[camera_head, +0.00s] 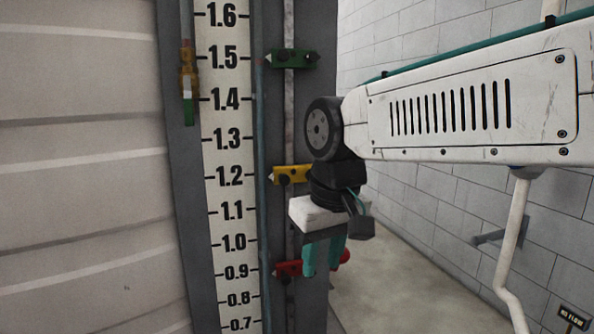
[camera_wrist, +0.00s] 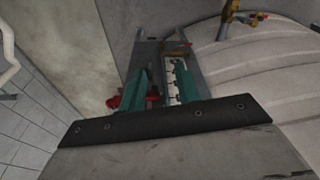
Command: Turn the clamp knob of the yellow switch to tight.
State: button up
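The yellow switch (camera_head: 290,174) is clamped on the vertical rod beside the level scale, near the 1.2 mark. A small dark knob (camera_head: 284,180) shows on its left part; its tight or loose setting cannot be read. The switch's right end is hidden behind my wrist. My gripper (camera_head: 323,258) points down, below and to the right of the yellow switch, near the red switch's height. Its two teal fingers are apart with nothing between them, also in the wrist view (camera_wrist: 162,90). I cannot make out the yellow switch in the wrist view.
A green switch (camera_head: 291,58) sits higher on the rod and a red switch (camera_head: 288,269) lower, close to my fingers. The ribbed tank (camera_head: 80,180) is at left. A white pipe (camera_head: 513,235) runs along the brick wall at right. Floor shows between.

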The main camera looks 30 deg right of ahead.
jog(key=w+d+r+m, duration=0.1)
jog(key=w+d+r, duration=0.2)
jog(key=w, duration=0.2)
jog(key=w+d+r+t, duration=0.1)
jog(key=w+d+r, duration=0.2)
jog(key=w, duration=0.2)
jog(key=w+d+r+m, duration=0.1)
jog(key=w+d+r, duration=0.2)
jog(key=w, duration=0.3)
jog(key=t+h, duration=0.1)
send_near(310, 176)
jog(key=w+d+f, duration=0.1)
jog(key=w, duration=0.1)
jog(key=x, duration=0.7)
jog(key=shift+s+f, duration=0.15)
jog(key=shift+f, duration=0.15)
grip_shut()
